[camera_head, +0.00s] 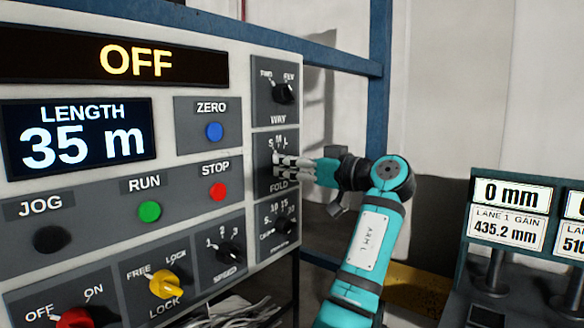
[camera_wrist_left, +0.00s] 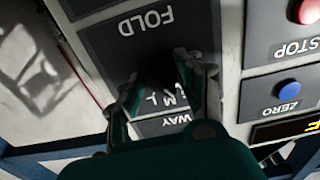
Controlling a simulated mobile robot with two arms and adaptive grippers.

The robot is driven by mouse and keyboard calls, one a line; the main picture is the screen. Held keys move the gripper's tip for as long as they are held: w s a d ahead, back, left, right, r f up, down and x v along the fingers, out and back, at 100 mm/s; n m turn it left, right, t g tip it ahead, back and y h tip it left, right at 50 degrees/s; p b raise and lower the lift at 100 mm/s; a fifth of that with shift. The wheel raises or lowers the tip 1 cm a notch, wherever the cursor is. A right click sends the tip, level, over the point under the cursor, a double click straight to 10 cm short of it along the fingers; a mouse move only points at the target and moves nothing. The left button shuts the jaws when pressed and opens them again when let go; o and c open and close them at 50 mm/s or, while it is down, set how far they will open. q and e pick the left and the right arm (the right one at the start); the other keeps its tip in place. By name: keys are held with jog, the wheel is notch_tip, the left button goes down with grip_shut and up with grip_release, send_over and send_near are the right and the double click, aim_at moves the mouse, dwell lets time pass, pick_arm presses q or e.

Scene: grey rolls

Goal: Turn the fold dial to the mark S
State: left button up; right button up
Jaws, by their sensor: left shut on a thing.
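The fold dial (camera_wrist_left: 158,70) is a black knob on a dark grey plate lettered FOLD (camera_head: 282,186), in the right column of the control panel. Its marks S, M and L (camera_head: 277,141) are printed above it in the head view. My left gripper (camera_head: 283,162) reaches the dial from the right. In the wrist view the fingers of my left gripper (camera_wrist_left: 160,85) are closed on the dial, one on each side. The fingers hide most of the dial in the head view, and I cannot tell which mark it points at. My right gripper is not in view.
The way dial (camera_head: 283,92) sits just above and another dial (camera_head: 284,224) just below, both close to my gripper. The speed dial (camera_head: 229,252) and red STOP button (camera_head: 218,192) lie left. A display stand (camera_head: 510,215) is at right.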

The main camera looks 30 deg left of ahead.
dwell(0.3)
pick_arm(q)
jog(key=o, duration=1.2)
jog(key=shift+c, duration=0.2)
jog(key=s+d, duration=0.1)
jog(key=d, duration=1.1)
